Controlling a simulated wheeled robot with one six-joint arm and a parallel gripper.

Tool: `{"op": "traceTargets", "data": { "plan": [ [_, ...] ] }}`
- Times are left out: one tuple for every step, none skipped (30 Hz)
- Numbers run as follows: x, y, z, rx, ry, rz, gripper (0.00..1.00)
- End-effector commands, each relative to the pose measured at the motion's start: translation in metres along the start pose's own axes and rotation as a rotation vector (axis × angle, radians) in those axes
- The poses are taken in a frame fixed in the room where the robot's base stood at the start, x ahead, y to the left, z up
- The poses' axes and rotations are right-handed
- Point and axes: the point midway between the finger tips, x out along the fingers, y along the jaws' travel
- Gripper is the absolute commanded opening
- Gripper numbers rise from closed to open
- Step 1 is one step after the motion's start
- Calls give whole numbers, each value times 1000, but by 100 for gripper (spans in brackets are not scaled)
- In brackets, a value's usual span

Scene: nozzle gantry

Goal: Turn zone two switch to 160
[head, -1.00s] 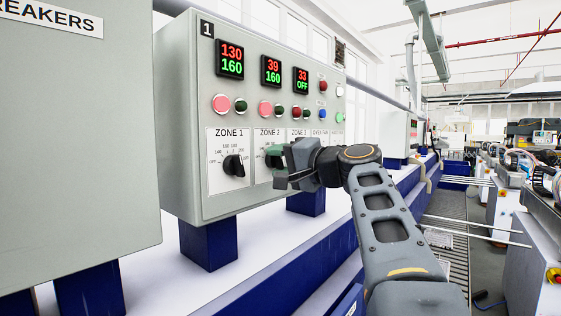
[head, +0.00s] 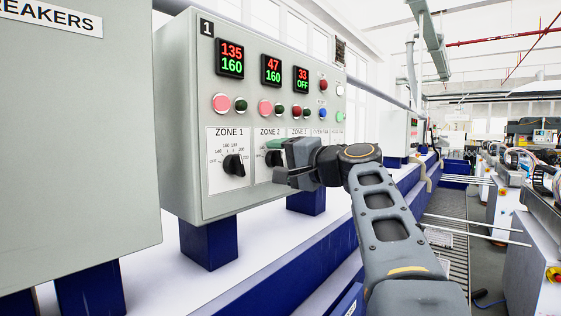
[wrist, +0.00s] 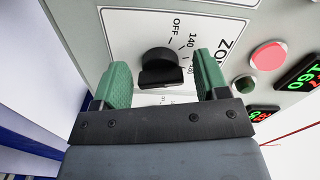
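The zone two switch is a black rotary knob (head: 273,158) under the "ZONE 2" label on the grey control panel. In the wrist view the knob (wrist: 160,62) sits between two green fingertips, with gaps on both sides. The scale beside it shows "OFF" and "140"; further marks are partly hidden by a finger. The zone two display (head: 271,71) reads 47 in red over 160 in green. My gripper (head: 281,162) is open in front of the knob, also seen in the wrist view (wrist: 162,68), and holds nothing.
The zone one knob (head: 234,165) is just left of my gripper, and its display (head: 230,58) reads 135 over 160. The zone three display (head: 301,80) reads 33 over OFF. Push buttons (head: 221,104) line the panel above the switches. A breaker cabinet (head: 75,160) stands at left.

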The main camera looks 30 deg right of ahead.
Motion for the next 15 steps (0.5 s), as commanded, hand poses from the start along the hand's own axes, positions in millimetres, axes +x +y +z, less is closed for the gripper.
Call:
{"op": "traceTargets", "data": {
  "plan": [
    [0,0,0,0,0,0,71],
    [0,0,0,0,0,0,71],
    [0,0,0,0,0,1,71],
    [0,0,0,0,0,1,71],
    [0,0,0,0,0,1,71],
    [0,0,0,0,0,1,71],
    [0,0,0,0,0,1,71],
    [-1,0,0,0,0,1,71],
    [-2,1,0,0,1,1,71],
    [-4,1,0,-1,2,1,71],
    [-6,1,-1,-1,3,1,71],
    [-11,2,-1,-1,3,1,71],
    [-15,2,0,-1,4,1,71],
    [-20,2,-1,-2,6,1,71],
    [-27,3,0,-3,6,2,71]
  ]
}}
